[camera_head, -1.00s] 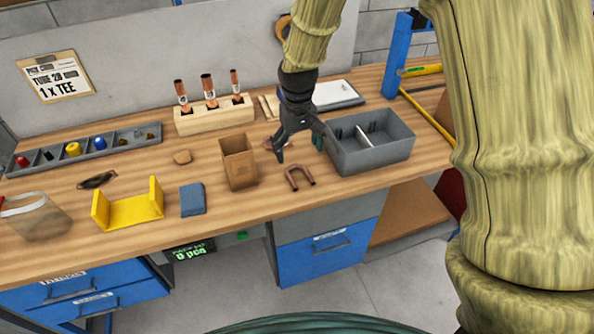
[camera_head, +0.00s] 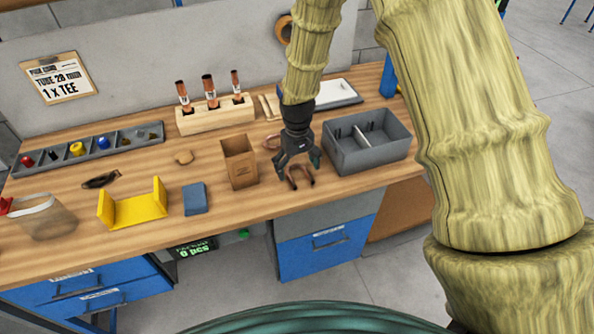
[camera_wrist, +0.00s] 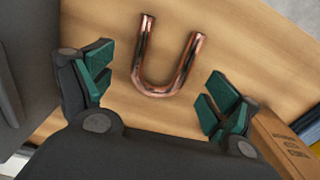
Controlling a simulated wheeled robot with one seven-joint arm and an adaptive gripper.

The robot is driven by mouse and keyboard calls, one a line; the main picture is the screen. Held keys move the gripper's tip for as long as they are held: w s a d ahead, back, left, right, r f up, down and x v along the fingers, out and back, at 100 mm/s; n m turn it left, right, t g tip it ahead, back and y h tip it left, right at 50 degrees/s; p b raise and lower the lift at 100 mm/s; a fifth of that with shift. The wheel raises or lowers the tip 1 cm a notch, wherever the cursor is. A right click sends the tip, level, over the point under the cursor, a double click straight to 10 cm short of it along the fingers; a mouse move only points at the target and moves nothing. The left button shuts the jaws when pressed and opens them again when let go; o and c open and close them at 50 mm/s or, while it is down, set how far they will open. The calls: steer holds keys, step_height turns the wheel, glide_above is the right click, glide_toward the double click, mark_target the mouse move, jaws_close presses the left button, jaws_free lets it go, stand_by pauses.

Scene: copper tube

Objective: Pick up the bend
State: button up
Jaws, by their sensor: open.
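The bend is a U-shaped copper tube (camera_head: 300,180) lying flat on the wooden bench, between the cardboard box and the grey bin. In the wrist view the bend (camera_wrist: 163,88) lies between my fingers, its closed end toward the gripper and its two open ends pointing away. My gripper (camera_head: 298,172) points down just above the bend and partly covers it in the head view. In the wrist view my gripper (camera_wrist: 160,90) is open, with green pads on both sides, apart from the tube.
A grey divided bin (camera_head: 368,155) stands close to the right and a cardboard box (camera_head: 239,168) close to the left. A wooden block with copper tubes (camera_head: 215,117) is behind. A blue block (camera_head: 195,199) and yellow holder (camera_head: 135,208) lie further left.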

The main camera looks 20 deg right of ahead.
steer(key=shift+f, duration=0.65)
steer(key=c, duration=1.1)
steer(key=shift+r, duration=0.1)
